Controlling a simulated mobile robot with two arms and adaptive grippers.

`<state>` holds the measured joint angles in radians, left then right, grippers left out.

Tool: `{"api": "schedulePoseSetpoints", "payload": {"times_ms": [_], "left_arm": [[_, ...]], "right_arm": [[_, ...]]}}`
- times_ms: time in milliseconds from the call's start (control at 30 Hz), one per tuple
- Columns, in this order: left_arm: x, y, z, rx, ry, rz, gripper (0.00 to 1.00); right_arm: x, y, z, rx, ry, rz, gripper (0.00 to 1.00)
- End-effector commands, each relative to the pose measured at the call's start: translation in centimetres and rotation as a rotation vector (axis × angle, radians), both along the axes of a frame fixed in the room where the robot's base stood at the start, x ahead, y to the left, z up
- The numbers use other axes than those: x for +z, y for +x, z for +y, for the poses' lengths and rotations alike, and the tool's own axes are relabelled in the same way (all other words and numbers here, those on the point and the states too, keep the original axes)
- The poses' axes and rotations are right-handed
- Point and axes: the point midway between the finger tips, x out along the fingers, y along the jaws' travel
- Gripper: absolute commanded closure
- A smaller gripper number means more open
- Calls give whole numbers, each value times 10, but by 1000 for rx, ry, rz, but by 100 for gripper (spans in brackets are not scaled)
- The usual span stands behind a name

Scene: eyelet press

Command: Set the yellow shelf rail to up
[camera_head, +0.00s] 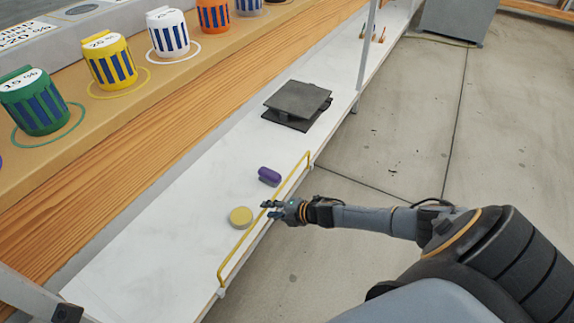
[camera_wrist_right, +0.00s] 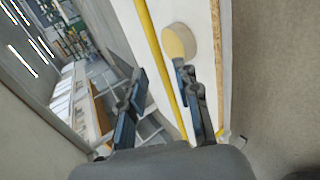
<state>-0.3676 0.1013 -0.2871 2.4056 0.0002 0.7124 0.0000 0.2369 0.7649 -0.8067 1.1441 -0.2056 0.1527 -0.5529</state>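The yellow shelf rail (camera_head: 240,243) is a long thin bar with bent ends, along the front edge of a white shelf (camera_head: 130,262). Whether it is raised or lowered is hard to tell. My right gripper (camera_head: 268,209) is at the rail's middle, reaching in from the right. In the right wrist view its two fingers (camera_wrist_right: 160,72) are apart, and the yellow rail (camera_wrist_right: 162,65) runs between them in the picture. Contact between fingers and rail cannot be made out. My left gripper is in neither view.
A yellow round block (camera_head: 240,217) and a purple block (camera_head: 269,176) lie on the shelf close to my right fingers. A dark stepped object (camera_head: 298,99) lies farther along. Several labelled cups stand on the wooden ledge above. Open floor (camera_head: 400,130) lies right.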

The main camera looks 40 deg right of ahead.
Motion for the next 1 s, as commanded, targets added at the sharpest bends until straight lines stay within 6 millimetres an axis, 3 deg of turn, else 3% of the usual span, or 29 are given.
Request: {"api": "schedulePoseSetpoints", "payload": {"times_ms": [200, 400, 1000], "left_arm": [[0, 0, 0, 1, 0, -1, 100], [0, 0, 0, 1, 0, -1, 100], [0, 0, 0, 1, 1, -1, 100]], "right_arm": [[22, -36, -15, 1, -1, 3, 68], [36, -56, -23, 1, 0, 1, 68], [43, -63, -26, 0, 0, -1, 68]]}}
